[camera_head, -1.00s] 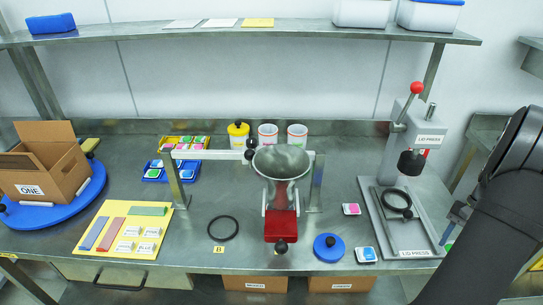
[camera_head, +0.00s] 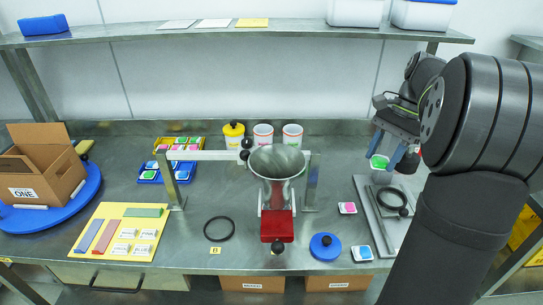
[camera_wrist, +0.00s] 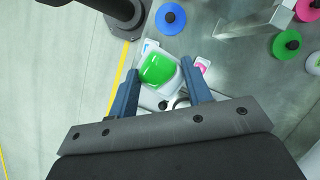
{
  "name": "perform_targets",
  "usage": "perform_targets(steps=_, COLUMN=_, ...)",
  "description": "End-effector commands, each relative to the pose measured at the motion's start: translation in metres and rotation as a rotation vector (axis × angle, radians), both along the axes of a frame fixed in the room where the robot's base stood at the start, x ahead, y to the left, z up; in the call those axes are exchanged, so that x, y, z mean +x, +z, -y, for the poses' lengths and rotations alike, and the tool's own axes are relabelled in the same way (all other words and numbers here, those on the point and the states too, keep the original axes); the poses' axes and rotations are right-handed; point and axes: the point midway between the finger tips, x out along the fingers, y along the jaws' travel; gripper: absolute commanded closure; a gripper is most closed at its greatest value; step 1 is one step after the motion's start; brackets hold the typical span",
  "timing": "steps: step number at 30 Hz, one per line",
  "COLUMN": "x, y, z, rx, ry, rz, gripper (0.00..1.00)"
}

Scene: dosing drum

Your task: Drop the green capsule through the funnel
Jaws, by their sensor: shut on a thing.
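The green capsule (camera_head: 379,162), green on top with a white body, is held between the two blue fingers of my gripper (camera_head: 386,153). In the wrist view the green capsule (camera_wrist: 158,69) sits between the fingertips of my gripper (camera_wrist: 160,80), which is shut on it. My gripper is in the air over the lid press area, well to the right of the funnel. The grey metal funnel (camera_head: 277,162) stands open at the top in the middle of the bench, above a red drawer (camera_head: 277,227).
A metal bar frame (camera_head: 210,155) runs beside the funnel. White cups (camera_head: 292,135) stand behind.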

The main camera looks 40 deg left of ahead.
Motion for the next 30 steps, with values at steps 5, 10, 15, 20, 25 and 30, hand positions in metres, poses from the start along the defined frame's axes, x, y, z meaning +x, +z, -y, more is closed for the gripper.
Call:
perform_targets(steps=5, x=-0.047, y=0.034, z=-0.058, rx=0.002, ry=0.023, rz=0.002, gripper=0.76)
perform_targets(steps=10, x=-0.089, y=0.045, z=-0.111, rx=0.000, ry=0.077, rz=0.000, gripper=0.76)
perform_targets(steps=15, x=-0.125, y=0.049, z=-0.151, rx=0.000, ry=0.133, rz=-0.001, gripper=0.76)
perform_targets(steps=20, x=-0.146, y=0.051, z=-0.172, rx=0.000, ry=0.165, rz=0.000, gripper=0.76)
perform_targets(steps=25, x=-0.154, y=0.048, z=-0.180, rx=0.000, ry=0.177, rz=-0.001, gripper=0.76)
perform_targets(steps=30, x=-0.154, y=0.032, z=-0.180, rx=-0.002, ry=0.176, rz=-0.001, gripper=0.76)
